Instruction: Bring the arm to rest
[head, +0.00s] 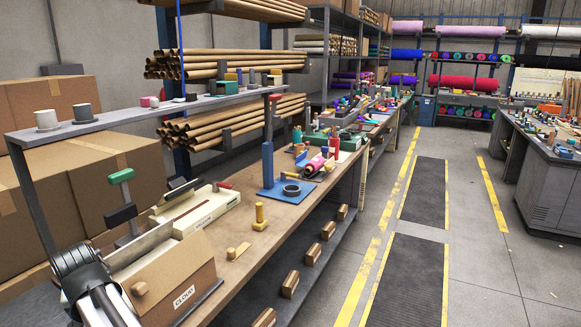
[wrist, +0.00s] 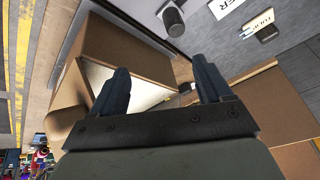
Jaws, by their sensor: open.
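My gripper (wrist: 163,74) is open in the wrist view, its two dark fingers spread wide with nothing held between them. Beyond the fingers is a brown box (wrist: 125,45) with a pale face or inside; I cannot tell whether the gripper touches it. In the head view part of my arm shows at the lower left, beside a brown box with a white label (head: 200,270) at the near end of the workbench (head: 285,222). I cannot make out the gripper's fingers in the head view.
A grey raised shelf (head: 128,116) with cups stands over the bench's back. Large cartons (head: 50,190) are stacked at the left. A yellow peg (head: 260,217) and a blue stand (head: 268,165) are on the bench. The aisle floor (head: 480,265) at the right is clear.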

